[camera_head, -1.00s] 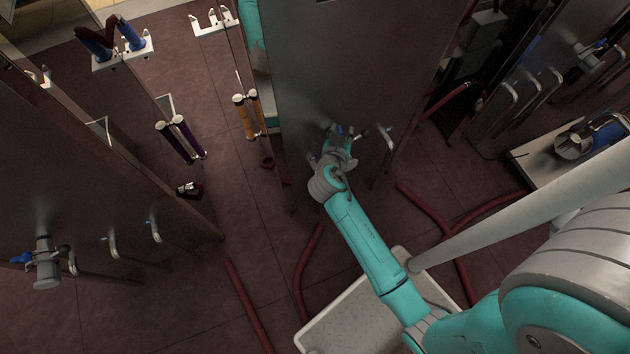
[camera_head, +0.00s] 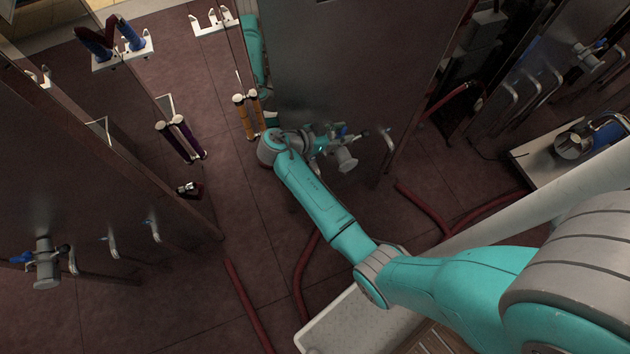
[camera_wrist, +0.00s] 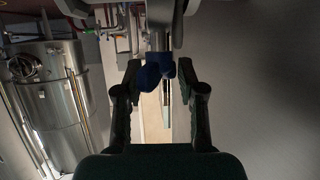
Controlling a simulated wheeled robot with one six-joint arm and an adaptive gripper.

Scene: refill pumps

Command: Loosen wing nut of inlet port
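The inlet port (camera_head: 345,158) is a grey metal fitting on the steel panel, right beside my gripper in the head view. A small blue part (camera_head: 341,130) shows above it. In the wrist view, a blue two-lobed wing nut (camera_wrist: 158,72) sits below a grey metal pipe (camera_wrist: 158,28). My gripper (camera_wrist: 158,68) is open, with one dark finger on each side of the wing nut. I cannot tell whether the fingers touch it. In the head view, my gripper (camera_head: 320,142) comes to the port from the left and its fingers are hard to make out.
The steel panel (camera_head: 350,60) stands close behind the port, with a curved metal pipe (camera_head: 388,143) on the right. Red hoses (camera_head: 422,207) lie on the floor. A large steel tank (camera_wrist: 52,100) shows in the wrist view.

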